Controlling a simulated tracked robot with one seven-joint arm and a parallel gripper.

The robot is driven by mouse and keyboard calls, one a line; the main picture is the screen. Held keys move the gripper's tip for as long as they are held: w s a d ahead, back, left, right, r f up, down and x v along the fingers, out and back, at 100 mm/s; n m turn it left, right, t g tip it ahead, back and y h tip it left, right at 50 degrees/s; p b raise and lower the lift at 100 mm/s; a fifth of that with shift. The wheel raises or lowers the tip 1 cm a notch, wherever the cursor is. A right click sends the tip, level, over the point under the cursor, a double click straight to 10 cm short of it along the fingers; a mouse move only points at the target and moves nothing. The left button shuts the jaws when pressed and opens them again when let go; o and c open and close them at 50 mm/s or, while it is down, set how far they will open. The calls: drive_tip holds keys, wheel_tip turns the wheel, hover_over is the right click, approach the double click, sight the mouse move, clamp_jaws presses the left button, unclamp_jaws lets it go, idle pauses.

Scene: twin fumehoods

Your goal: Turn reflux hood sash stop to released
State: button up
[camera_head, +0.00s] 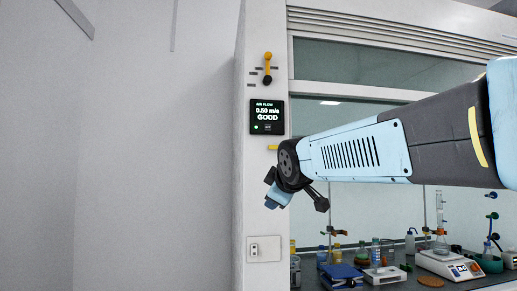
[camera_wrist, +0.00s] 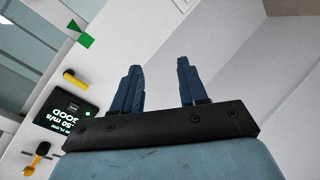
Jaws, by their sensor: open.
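Two yellow handles are on the white hood post, and I cannot read a label saying which is the sash stop. A yellow-and-black lever (camera_head: 267,67) points up above the air flow display, with short grey marks beside it; it also shows in the wrist view (camera_wrist: 38,153). A smaller yellow handle (camera_head: 272,148) sits just below the display, sideways in the head view; the wrist view shows it too (camera_wrist: 74,79). My gripper (camera_wrist: 159,66) is open and empty, its two blue fingers apart and touching neither handle. In the head view it hangs below the smaller handle.
The air flow display (camera_head: 267,116) reads 0.50 m/s GOOD. A socket plate (camera_head: 264,248) is low on the post. Behind the glass sash stand bottles, a blue box (camera_head: 341,275) and a balance (camera_head: 449,264). A plain wall (camera_head: 150,150) fills the left, with free room before it.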

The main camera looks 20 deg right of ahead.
sight(275, 147)
drive_tip(key=w+d+r+n+t+h, duration=0.1)
drive_tip(key=w+d+r+n+t, duration=0.15)
drive_tip(key=r, duration=0.45)
drive_tip(key=w+d+r+n+t+h, duration=0.1)
drive_tip(key=w+d+r+n+t, duration=0.1)
drive_tip(key=d+r+n, duration=0.35)
drive_tip(key=shift+m, duration=0.9)
drive_tip(key=x, duration=0.4)
drive_tip(key=a+r+x, duration=0.1)
drive_tip(key=x, duration=0.4)
drive_tip(key=a+r+x, duration=0.1)
drive_tip(key=x, duration=0.3)
drive_tip(key=shift+w+d, duration=0.1)
drive_tip(key=shift+w, duration=0.3)
drive_tip(key=shift+f, duration=0.1)
clamp_jaws()
drive_tip(key=shift+d, duration=0.1)
